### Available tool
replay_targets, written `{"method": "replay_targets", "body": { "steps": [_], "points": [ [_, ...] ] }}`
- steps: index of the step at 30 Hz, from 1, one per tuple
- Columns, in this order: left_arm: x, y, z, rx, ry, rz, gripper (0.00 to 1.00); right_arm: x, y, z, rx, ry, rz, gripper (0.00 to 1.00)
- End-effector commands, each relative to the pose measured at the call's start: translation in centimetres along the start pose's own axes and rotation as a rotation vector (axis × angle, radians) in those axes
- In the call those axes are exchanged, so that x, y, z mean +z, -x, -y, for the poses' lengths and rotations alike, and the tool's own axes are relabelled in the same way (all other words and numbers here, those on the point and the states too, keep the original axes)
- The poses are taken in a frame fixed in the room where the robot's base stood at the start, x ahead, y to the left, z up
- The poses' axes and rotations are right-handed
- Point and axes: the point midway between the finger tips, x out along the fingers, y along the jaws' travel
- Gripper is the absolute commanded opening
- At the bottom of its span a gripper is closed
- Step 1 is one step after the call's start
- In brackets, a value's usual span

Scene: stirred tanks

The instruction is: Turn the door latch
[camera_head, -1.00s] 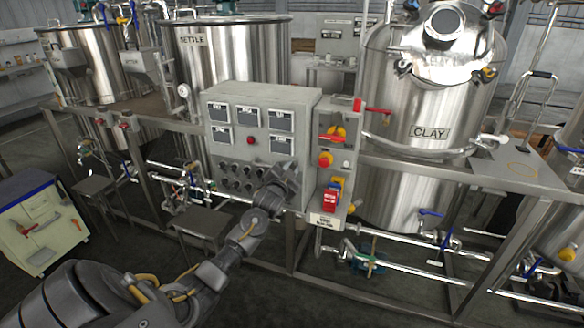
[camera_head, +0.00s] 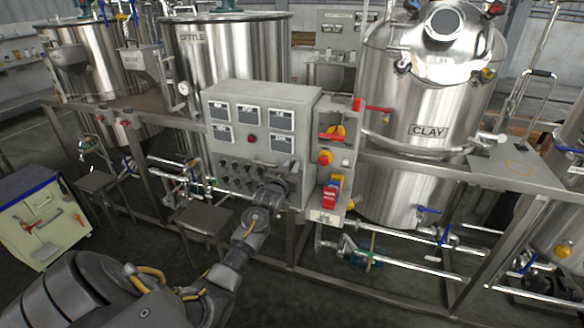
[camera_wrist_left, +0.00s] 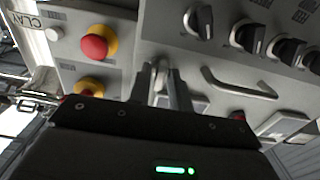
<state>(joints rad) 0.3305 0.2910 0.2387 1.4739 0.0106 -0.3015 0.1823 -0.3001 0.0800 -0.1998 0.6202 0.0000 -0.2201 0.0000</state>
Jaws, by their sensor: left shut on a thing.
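The grey control cabinet (camera_head: 226,148) stands in the middle of the head view, with displays, a red button and rows of black knobs on its front. My left gripper (camera_head: 284,180) is at the lower right of this front. In the left wrist view the two fingers (camera_wrist_left: 166,88) of my left gripper are close together at the panel, shut on a small pale metal piece that looks like the door latch (camera_wrist_left: 160,74). The fingers hide most of it. A curved grey handle (camera_wrist_left: 240,88) is beside the fingers, apart from them. My right gripper is not in view.
A side box with a red-yellow switch (camera_head: 333,133) and a yellow-red button (camera_head: 325,158) adjoins the cabinet at the right. Red mushroom buttons (camera_wrist_left: 94,47) and black knobs (camera_wrist_left: 247,36) are near the gripper. Steel tanks (camera_head: 425,100) and pipes stand around.

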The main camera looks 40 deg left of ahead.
Motion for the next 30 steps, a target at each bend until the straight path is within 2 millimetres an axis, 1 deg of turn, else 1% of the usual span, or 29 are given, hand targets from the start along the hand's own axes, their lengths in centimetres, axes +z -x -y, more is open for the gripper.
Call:
{"method": "replay_targets", "body": {
  "steps": [15,16,18,26,30],
  "points": [
    [0.03,-0.01,-0.07,0.001,0.019,0.001,0.00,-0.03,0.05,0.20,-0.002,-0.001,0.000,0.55],
    [0.03,-0.01,-0.07,0.001,0.019,0.001,0.23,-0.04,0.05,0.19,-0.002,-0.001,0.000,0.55],
    [0.02,-0.01,-0.06,0.001,0.019,0.001,0.31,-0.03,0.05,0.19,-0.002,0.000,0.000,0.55],
    [0.03,0.05,0.00,0.000,0.018,0.000,0.31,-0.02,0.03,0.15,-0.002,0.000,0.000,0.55],
    [0.20,0.95,0.00,0.000,0.018,0.001,0.31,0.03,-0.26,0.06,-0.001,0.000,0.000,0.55]
  ]
}}
